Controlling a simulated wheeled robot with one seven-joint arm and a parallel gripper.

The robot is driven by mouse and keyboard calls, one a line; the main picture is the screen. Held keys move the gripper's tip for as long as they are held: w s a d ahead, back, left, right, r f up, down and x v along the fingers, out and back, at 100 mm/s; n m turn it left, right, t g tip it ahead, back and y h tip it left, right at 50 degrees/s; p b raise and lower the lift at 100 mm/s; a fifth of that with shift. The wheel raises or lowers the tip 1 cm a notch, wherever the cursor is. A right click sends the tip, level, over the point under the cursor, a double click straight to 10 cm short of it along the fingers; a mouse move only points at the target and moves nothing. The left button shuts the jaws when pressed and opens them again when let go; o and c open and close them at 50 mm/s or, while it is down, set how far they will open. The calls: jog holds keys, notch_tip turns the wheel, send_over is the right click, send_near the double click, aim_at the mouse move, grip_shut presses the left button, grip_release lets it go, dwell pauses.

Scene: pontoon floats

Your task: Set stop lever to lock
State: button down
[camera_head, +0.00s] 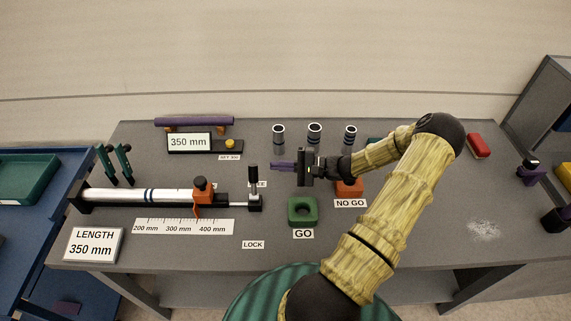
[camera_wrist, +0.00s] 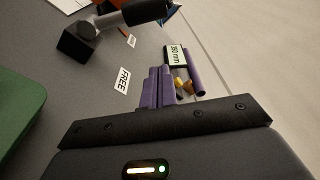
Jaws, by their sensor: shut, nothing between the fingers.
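The stop lever (camera_head: 253,176) has a black handle and stands roughly upright in the head view, on a small block at the right end of the measuring slide. In the wrist view its black handle (camera_wrist: 147,12) and grey shaft show at the top left. The FREE label (camera_wrist: 122,80) lies behind the lever, partly hidden in the head view. The LOCK label (camera_head: 253,244) lies in front of it. My gripper (camera_head: 272,167) has purple fingers, shut and empty, just right of the handle and apart from it. The shut fingers also show in the wrist view (camera_wrist: 158,72).
The slide (camera_head: 140,195) carries an orange clamp (camera_head: 202,190) left of the lever. A green GO block (camera_head: 303,211) and an orange NO GO block (camera_head: 349,188) stand to the right. A 350 mm display (camera_head: 189,142) and dark cylinders (camera_head: 314,133) stand behind. The table front is mostly clear.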

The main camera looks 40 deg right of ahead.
aim_at(254, 181)
jog(key=p+x, duration=0.1)
jog(key=x, duration=0.5)
jog(key=shift+a+r+p, duration=0.15)
jog(key=shift+a+p, duration=0.05)
jog(key=shift+p, duration=0.2)
jog(key=s, duration=0.1)
jog(key=s+r+p, duration=0.1)
jog(key=s+a, duration=0.1)
jog(key=shift+r+p, duration=0.3)
jog(key=shift+p, duration=0.05)
jog(key=shift+s, duration=0.1)
jog(key=shift+a+r+n, duration=0.15)
jog(key=shift+n, duration=0.15)
